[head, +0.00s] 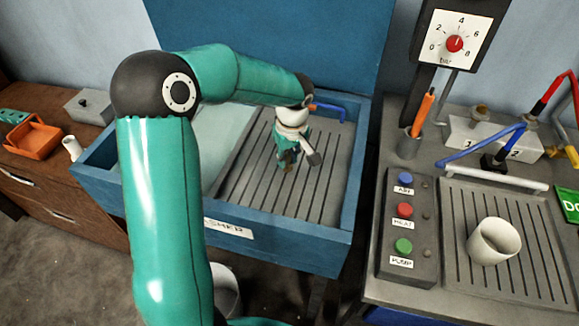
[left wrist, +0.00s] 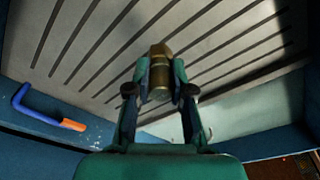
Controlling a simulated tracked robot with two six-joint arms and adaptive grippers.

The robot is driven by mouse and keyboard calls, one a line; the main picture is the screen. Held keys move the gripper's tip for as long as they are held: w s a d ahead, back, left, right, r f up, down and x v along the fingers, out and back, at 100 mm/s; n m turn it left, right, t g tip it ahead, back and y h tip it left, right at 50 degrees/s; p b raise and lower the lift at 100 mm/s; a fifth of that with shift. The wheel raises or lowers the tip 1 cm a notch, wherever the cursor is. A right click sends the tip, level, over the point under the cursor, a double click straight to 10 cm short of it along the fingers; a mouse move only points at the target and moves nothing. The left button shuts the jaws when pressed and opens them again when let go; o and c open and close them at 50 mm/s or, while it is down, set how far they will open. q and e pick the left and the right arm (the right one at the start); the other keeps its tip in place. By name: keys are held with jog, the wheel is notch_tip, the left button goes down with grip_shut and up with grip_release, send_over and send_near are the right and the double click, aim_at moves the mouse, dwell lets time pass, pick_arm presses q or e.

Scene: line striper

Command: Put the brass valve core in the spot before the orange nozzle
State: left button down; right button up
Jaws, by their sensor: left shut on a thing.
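My left gripper (head: 290,158) reaches down into the blue washer basin, over its slatted grate (head: 330,185). In the left wrist view the left gripper (left wrist: 159,82) is shut on the brass valve core (left wrist: 158,72), a short golden cylinder between the fingertips. I cannot tell whether the core touches the grate. The orange nozzle (head: 312,107) tips a blue pipe at the basin's back right, just behind the gripper in the head view. The nozzle (left wrist: 73,124) is at lower left in the wrist view, apart from the core. My right gripper is not in view.
The blue basin walls (head: 290,252) surround the grate; a pale panel (head: 222,130) covers its left part. At right stand a button box (head: 405,225), a white cup (head: 494,241) and a dial (head: 454,43). An orange tray (head: 33,138) lies at left.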

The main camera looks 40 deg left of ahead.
aim_at(288, 165)
pick_arm(q)
notch_tip(288, 165, down, 4)
jog(key=shift+r, duration=0.15)
jog(key=c, duration=0.9)
grip_release()
jog(key=r, duration=0.4)
jog(key=d+r, duration=0.1)
jog(key=r, duration=0.7)
jog(key=shift+s+d, duration=0.25)
jog(key=shift+d, duration=0.15)
